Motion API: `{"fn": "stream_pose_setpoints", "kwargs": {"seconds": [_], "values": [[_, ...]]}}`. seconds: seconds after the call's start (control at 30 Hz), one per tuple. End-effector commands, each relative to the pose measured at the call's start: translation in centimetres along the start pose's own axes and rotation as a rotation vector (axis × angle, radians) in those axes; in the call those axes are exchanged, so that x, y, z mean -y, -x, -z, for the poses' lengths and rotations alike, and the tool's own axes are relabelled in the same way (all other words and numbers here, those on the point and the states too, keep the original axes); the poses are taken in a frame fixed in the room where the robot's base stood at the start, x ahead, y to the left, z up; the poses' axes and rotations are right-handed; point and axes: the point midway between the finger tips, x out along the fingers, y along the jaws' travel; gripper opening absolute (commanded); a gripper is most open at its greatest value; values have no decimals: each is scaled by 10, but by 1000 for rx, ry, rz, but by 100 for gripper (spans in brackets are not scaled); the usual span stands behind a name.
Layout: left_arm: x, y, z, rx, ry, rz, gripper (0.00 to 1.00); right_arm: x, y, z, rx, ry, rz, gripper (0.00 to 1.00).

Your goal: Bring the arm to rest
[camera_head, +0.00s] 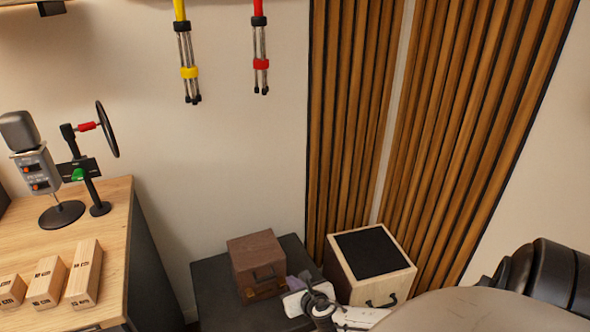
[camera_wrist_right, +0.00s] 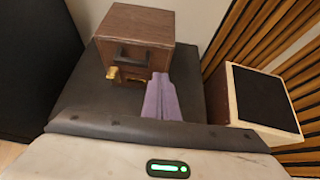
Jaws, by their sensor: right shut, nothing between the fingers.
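My right gripper (camera_head: 297,281) is low in the head view, in front of the dark box stand and next to a brown wooden box. Its purple fingers show in the wrist view (camera_wrist_right: 161,80), pressed together with nothing between them. Part of my right arm fills the lower right of the head view. My left gripper is in neither view.
The brown box (camera_head: 257,256), with a handle and brass latch, sits on a black stand (camera_head: 213,288). A light wooden box with a black top (camera_head: 368,252) stands to the right. A wooden desk (camera_head: 105,223) with a microphone (camera_head: 32,165) and small wooden blocks (camera_head: 84,275) is at left.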

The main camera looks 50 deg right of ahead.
Motion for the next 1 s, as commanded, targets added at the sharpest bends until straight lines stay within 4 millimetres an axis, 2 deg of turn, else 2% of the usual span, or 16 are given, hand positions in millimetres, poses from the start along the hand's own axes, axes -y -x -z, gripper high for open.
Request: {"fn": "stream_pose_setpoints", "kwargs": {"seconds": [0.73,0.87,0.97,1.0], "values": [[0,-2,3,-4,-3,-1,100,-3,4,-1,-6,-7,-4,0],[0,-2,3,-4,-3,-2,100,-21,18,23,-54,-156,-31,0],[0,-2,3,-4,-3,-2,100,-51,46,61,-150,-452,-61,0],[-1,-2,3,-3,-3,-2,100,-67,63,80,-205,-613,-68,0]]}}
